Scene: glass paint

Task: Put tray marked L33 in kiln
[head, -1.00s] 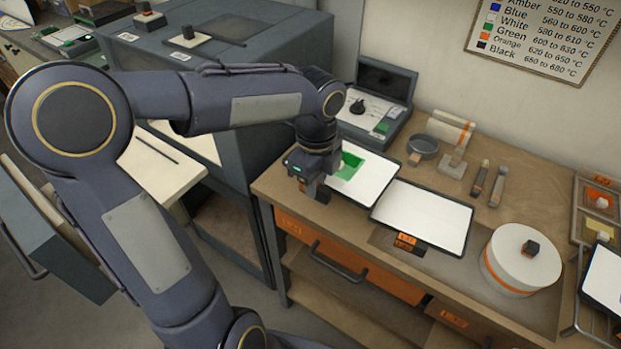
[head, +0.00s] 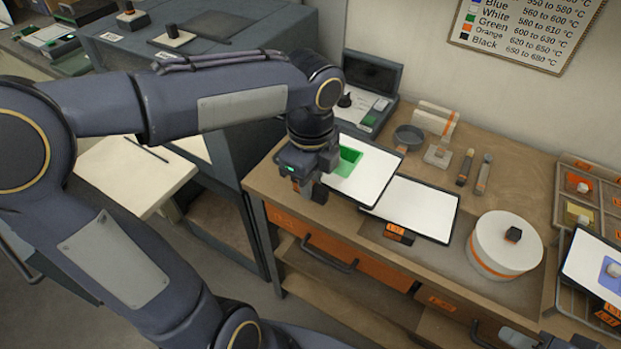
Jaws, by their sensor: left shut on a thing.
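My left gripper (head: 308,190) is shut on the front handle of a white tray (head: 376,176) with a green glass patch (head: 347,163). The arm partly hides this tray, and its mark is hidden by the gripper. The tray's right corner overlaps a plain white tray (head: 416,207) in the picture; I cannot tell whether they touch. That tray has an orange tag too small to read. A third tray (head: 590,262) with a blue patch is at the right edge. A large dark grey cabinet (head: 235,75), apparently the kiln, stands behind my left arm. Part of my right arm shows at the bottom right.
A white round drum (head: 503,250) with an orange band stands on the wooden bench (head: 540,170). A control box (head: 368,95), a small dish (head: 408,137) and hand tools (head: 474,172) lie behind the trays. A cream slab (head: 125,185) sits at left.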

